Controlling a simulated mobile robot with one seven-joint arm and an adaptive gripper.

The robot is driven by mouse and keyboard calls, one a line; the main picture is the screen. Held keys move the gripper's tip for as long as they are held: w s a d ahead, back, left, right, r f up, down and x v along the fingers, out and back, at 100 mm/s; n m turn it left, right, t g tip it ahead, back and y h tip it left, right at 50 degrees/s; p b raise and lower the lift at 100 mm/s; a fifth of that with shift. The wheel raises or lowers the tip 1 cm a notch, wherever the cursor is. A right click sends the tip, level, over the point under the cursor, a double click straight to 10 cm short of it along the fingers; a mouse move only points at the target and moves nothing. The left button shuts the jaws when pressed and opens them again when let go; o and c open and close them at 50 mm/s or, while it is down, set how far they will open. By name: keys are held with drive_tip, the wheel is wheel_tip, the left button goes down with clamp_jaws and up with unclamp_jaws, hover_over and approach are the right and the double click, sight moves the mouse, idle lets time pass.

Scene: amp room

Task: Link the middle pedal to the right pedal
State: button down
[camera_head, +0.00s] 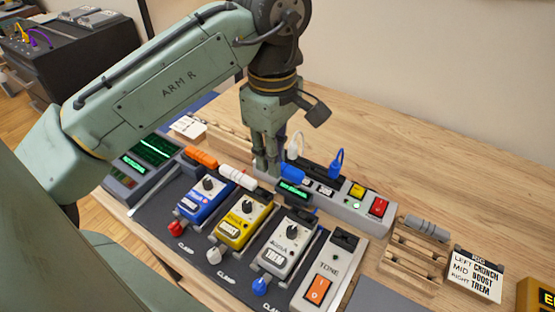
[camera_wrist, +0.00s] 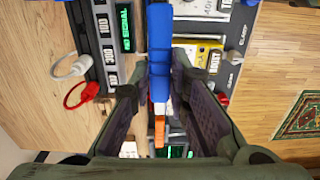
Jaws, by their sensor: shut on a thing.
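The middle pedal is the yellow BOOST one (camera_head: 241,220), also partly seen in the wrist view (camera_wrist: 205,52). The right pedal is the white TREM one (camera_head: 286,247). The blue pedal (camera_head: 206,197) stands at the left. My gripper (camera_head: 268,168) is shut on a blue patch link (camera_head: 291,172), held above the rear of the yellow pedal. In the wrist view the link (camera_wrist: 160,45) lies lengthwise between the fingers (camera_wrist: 161,95). An orange link (camera_head: 203,158) and a white link (camera_head: 238,177) sit behind the blue and yellow pedals. The held link's ends are partly hidden.
A power strip (camera_head: 345,205) with a red switch runs behind the pedals, with white and blue plugs standing in it. A TONE box (camera_head: 330,270) is right of the pedals. A wooden rack (camera_head: 415,256) holds a grey link. A label card (camera_head: 473,274) stands farther right.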

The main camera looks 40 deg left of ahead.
wheel_tip(320, 180, down, 7)
drive_tip(key=b, duration=0.5)
drive_tip(key=shift+b, duration=0.3)
drive_tip(key=shift+d+p, duration=0.1)
drive_tip(key=shift+p, duration=0.35)
idle(0.8)
drive_tip(key=shift+f, duration=1)
idle(1.5)
drive_tip(key=c, duration=1.4)
unclamp_jaws()
drive_tip(key=shift+c, duration=0.2)
drive_tip(key=o, duration=0.4)
